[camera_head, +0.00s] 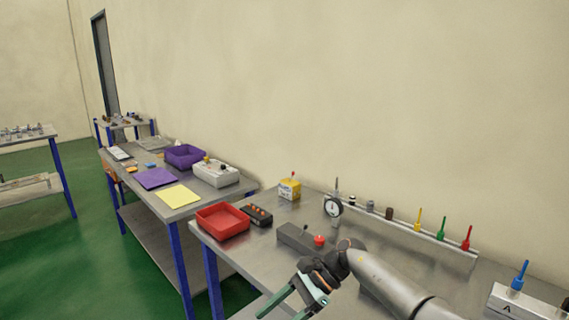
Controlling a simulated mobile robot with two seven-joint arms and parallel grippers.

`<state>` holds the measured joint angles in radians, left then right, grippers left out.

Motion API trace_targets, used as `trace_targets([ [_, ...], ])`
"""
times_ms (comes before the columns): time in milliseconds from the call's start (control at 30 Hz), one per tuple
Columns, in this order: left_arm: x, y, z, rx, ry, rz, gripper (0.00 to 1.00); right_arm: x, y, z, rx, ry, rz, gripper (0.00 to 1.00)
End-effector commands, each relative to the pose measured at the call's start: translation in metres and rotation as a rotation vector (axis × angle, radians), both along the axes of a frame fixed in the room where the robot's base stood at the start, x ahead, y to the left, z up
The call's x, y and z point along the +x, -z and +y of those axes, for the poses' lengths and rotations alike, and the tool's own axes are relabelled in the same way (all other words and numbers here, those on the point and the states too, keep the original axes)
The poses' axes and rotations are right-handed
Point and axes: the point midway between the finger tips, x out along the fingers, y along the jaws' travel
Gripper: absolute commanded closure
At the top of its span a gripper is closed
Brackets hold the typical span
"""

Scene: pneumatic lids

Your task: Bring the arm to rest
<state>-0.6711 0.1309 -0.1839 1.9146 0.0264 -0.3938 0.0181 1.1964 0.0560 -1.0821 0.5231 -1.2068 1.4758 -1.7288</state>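My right arm comes in from the lower right, and its gripper (286,312) hangs in front of the near workbench's front edge. Its two greenish fingers are spread apart, and no object shows between them. The fingertips are near the bottom edge of the picture. My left gripper is not in view.
The near workbench (345,275) holds a red tray (222,221), a black box (257,215), a yellow box (290,189), a dial gauge (333,207), a grey block with a red knob (319,240) and a rail of coloured tools (452,250).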

Motion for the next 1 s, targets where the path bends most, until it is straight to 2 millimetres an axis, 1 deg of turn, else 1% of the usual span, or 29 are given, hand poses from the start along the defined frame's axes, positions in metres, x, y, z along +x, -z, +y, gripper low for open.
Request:
trace_targets([
  [33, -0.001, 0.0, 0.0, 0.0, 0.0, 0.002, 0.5, -0.014, 0.013, 0.023, 0.086, 0.069, 0.088, 0.32],
  [100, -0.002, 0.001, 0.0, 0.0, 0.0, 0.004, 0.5, -0.025, 0.019, 0.05, 0.201, 0.186, 0.218, 0.32],
  [167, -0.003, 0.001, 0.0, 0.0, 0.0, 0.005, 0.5, -0.033, 0.021, 0.067, 0.297, 0.289, 0.344, 0.32],
  [200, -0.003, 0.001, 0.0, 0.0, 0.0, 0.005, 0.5, -0.037, 0.021, 0.076, 0.358, 0.36, 0.433, 0.32],
  [267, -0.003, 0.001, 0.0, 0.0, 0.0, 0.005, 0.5, -0.041, 0.021, 0.085, 0.446, 0.467, 0.578, 0.32],
  [300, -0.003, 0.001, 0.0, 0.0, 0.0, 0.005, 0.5, -0.042, 0.021, 0.088, 0.502, 0.54, 0.68, 0.32],
  [367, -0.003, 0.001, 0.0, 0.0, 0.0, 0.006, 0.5, -0.042, 0.022, 0.088, 0.585, 0.648, 0.84, 0.32],
  [467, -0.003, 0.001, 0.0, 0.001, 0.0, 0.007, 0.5, -0.04, 0.028, 0.076, 0.712, 0.826, 1.122, 0.32],
  [500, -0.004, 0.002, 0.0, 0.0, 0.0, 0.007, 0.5, -0.039, 0.033, 0.068, 0.762, 0.896, 1.24, 0.32],
  [567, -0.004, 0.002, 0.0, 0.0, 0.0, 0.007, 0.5, -0.039, 0.043, 0.053, 0.832, 0.999, 1.418, 0.32],
  [600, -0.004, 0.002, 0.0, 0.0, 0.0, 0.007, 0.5, -0.04, 0.051, 0.041, 0.88, 1.066, 1.541, 0.32],
  [667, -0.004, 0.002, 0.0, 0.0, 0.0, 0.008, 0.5, -0.042, 0.066, 0.02, 0.949, 1.164, 1.725, 0.32],
  [733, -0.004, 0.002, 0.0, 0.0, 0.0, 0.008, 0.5, -0.049, 0.086, -0.006, 1.03, 1.27, 1.943, 0.32],
  [767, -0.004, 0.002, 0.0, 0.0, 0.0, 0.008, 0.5, -0.053, 0.096, -0.018, 1.065, 1.316, 2.035, 0.32],
  [800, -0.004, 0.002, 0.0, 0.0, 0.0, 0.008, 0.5, -0.061, 0.109, -0.034, 1.113, 1.373, 2.16, 0.32],
  [867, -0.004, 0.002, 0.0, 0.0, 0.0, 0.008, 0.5, -0.076, 0.13, -0.059, 1.185, 1.453, 2.346, 0.32],
  [900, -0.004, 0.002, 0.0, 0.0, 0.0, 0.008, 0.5, -0.088, 0.144, -0.076, -1.235, -1.503, -2.465, 0.32],
  [967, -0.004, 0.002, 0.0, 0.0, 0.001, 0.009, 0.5, -0.109, 0.165, -0.1, -1.151, -1.378, -2.318, 0.32],
  [1000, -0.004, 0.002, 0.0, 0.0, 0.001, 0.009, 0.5, -0.126, 0.178, -0.115, -1.101, -1.3, -2.221, 0.32],
])
